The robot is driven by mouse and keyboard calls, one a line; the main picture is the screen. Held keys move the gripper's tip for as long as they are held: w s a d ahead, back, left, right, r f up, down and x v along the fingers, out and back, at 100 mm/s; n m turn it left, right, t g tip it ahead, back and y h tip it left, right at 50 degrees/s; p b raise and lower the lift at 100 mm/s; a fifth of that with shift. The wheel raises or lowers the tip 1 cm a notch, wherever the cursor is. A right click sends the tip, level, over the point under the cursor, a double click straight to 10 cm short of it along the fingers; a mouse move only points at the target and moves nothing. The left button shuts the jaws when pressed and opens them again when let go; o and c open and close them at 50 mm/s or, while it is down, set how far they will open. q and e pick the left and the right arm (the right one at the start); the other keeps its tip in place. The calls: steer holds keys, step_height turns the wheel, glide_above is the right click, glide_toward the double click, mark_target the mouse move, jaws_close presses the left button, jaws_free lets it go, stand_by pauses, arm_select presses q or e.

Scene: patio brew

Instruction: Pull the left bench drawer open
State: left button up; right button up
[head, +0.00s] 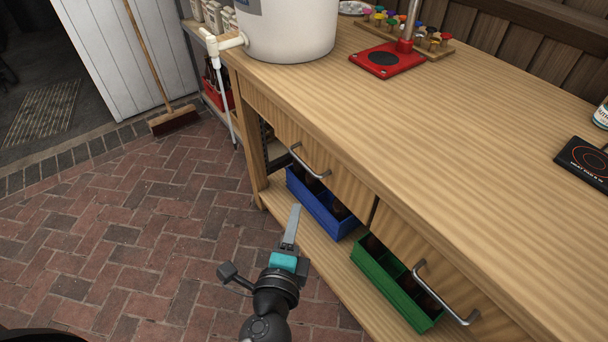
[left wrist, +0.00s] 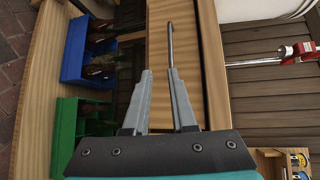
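The left bench drawer (head: 285,130) sits under the bench top, and its front looks flush with the bench. Its metal bar handle (head: 309,166) also shows in the left wrist view (left wrist: 170,42), seen nearly end to end. My left gripper (head: 295,212) is in front of the bench, below and short of the handle in the head view. In the left wrist view its two fingers (left wrist: 160,72) stand apart with nothing between them. The handle lies beyond the tips, nearer the right finger. My right gripper is not in view.
A blue crate (head: 318,212) and a green crate (head: 385,285) with bottles stand on the lower shelf (head: 300,248). The right drawer has its own handle (head: 440,295). A white bucket (head: 285,30) stands on the bench top (head: 420,110).

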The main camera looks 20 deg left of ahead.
mark_target(304, 163)
arm_select(q)
steer(key=shift+t, duration=0.3)
steer(key=w, duration=0.5)
steer(key=w+a, duration=0.1)
steer(key=w, duration=0.4)
steer(key=w+a, duration=0.1)
steer(key=w, duration=0.4)
steer(key=shift+a+f+b, duration=0.15)
steer(key=shift+f+b, duration=0.15)
steer(key=shift+b, duration=0.05)
steer(key=shift+c, duration=0.2)
jaws_close()
stand_by(0.5)
